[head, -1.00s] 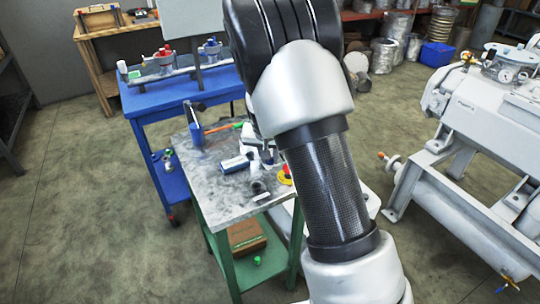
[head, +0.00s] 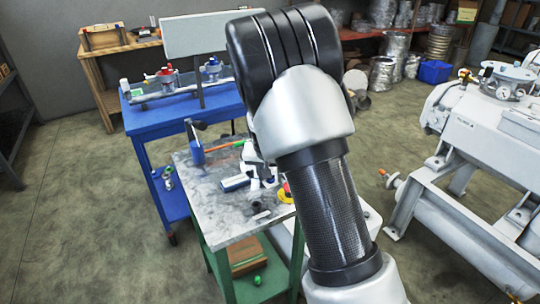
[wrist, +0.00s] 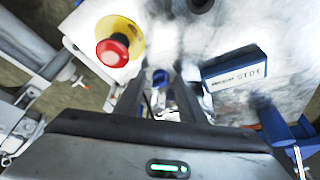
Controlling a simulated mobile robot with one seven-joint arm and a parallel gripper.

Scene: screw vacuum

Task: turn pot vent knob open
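Two small pots stand on the blue table in the head view. One has a red knob (head: 168,71) and the other a blue knob (head: 211,63). The grey machine at the right carries a lidded pot (head: 508,82) with small fittings. I cannot tell which of these is the vent knob. My arm hides most of my gripper in the head view. In the wrist view my gripper (wrist: 160,88) points at the grey worktop (wrist: 230,35), with its fingers apart. A small blue thing (wrist: 160,77) shows beyond the gap; no contact is visible.
A red emergency button (wrist: 112,50) on a yellow base sits at the worktop's edge. A blue-and-white box (wrist: 236,66) lies on the worktop. A blue table (head: 150,117) stands behind, with an upright panel (head: 210,30). Open floor (head: 75,200) lies at the left.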

